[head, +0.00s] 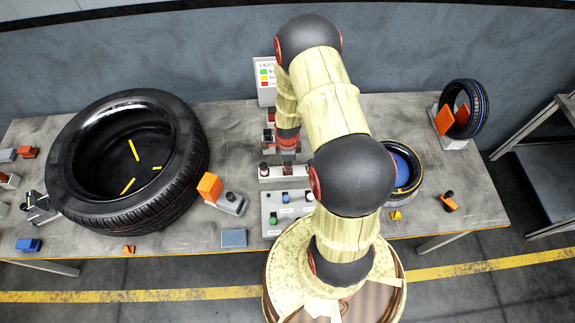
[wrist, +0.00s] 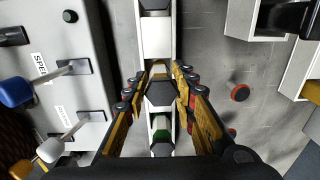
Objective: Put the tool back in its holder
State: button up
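My gripper (wrist: 158,78) points down over the middle of the table in the wrist view. Its two yellow fingers flank a dark, angular-sided tool (wrist: 160,94) closely on both sides, and seem shut on it. Directly beneath and in line with it is a pale holder strip (wrist: 157,40) with dark and green parts along it. Whether the tool sits in the holder or hangs above it cannot be told. In the head view the holder strip (head: 298,175) lies behind the control box, and my arm partly covers this area; the fingertips are not clear there.
A control box (wrist: 90,100) with levers stands close left of my gripper in the wrist view. A red round piece (wrist: 240,92) and pale boxes (wrist: 297,65) are at right. In the head view a big tyre (head: 185,185) fills the table's left; small tyres (head: 481,108) stand right.

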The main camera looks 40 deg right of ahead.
jog(key=o, duration=0.4)
jog(key=shift+r, duration=0.1)
notch_tip(320, 180, up, 12)
jog(key=shift+s+a+f, duration=0.1)
dwell(0.5)
jog(key=shift+s, duration=0.1)
